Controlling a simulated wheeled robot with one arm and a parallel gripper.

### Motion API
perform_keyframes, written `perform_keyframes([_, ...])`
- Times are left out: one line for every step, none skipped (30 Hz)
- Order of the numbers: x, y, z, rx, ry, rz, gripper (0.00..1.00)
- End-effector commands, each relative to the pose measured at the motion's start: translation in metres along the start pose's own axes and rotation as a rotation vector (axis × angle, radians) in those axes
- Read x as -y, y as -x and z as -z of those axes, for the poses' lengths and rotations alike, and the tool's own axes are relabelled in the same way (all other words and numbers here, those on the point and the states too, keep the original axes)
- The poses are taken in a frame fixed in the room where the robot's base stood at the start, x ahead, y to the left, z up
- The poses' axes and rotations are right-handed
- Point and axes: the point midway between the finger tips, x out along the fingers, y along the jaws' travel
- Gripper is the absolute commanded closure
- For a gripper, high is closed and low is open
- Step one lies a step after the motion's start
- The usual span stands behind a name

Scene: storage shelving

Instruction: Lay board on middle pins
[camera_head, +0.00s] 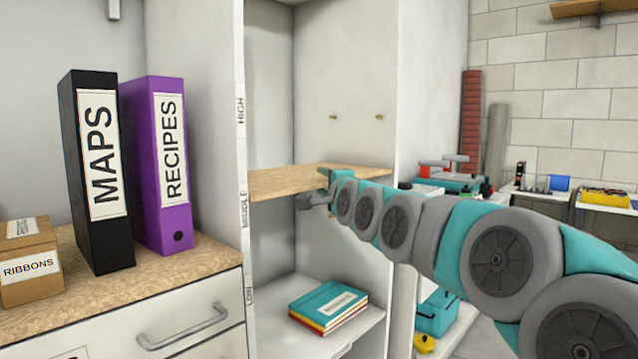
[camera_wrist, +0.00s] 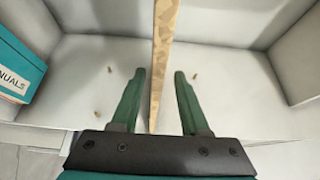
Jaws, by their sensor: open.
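The tan speckled board (camera_head: 290,182) lies about level inside the tall white cabinet, at the height of the MIDDLE label (camera_head: 244,208). In the wrist view the board (camera_wrist: 162,60) shows edge-on between the two green fingers of my gripper (camera_wrist: 160,74). The fingers are open, with a gap on each side of the board. In the head view my gripper (camera_head: 326,188) is at the board's front right edge. Small brass pins (camera_wrist: 110,85) show on both sides of the board in the wrist view. Whether the board rests on pins is hidden.
Two higher pins (camera_head: 379,117) stick out of the cabinet's inner wall above the board. A stack of books (camera_head: 328,303) lies on the low shelf. Black MAPS (camera_head: 95,170) and purple RECIPES (camera_head: 160,165) binders and a RIBBONS box (camera_head: 28,262) stand on the left counter.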

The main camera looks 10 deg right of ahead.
Motion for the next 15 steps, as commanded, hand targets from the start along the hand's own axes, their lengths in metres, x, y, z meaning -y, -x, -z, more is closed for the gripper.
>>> perform_keyframes([-0.001,0.009,0.0,0.0,0.0,0.0,0.55])
perform_keyframes([-0.001,0.014,0.0,0.0,0.001,0.0,0.55])
perform_keyframes([-0.001,0.021,0.0,0.0,0.001,0.0,0.55])
perform_keyframes([0.0,0.026,0.0,-0.001,0.0,0.001,0.55])
perform_keyframes([0.0,0.03,0.0,-0.001,-0.001,0.001,0.55])
perform_keyframes([0.0,0.036,0.0,0.0,0.0,0.001,0.55])
perform_keyframes([0.0,0.041,0.0,0.0,0.0,0.001,0.55])
perform_keyframes([0.0,0.045,0.0,-0.001,0.0,0.001,0.55])
perform_keyframes([0.0,0.051,0.0,-0.001,0.0,0.001,0.55])
perform_keyframes([0.0,0.055,0.0,-0.001,0.0,0.001,0.55])
perform_keyframes([0.0,0.058,0.0,-0.001,-0.001,0.0,0.55])
perform_keyframes([-0.001,0.062,0.0,0.0,-0.001,-0.001,0.55])
perform_keyframes([-0.001,0.065,0.0,0.0,-0.001,-0.002,0.55])
perform_keyframes([-0.001,0.067,0.0,0.0,-0.001,-0.002,0.55])
perform_keyframes([-0.002,0.07,0.0,0.0,0.0,-0.002,0.55])
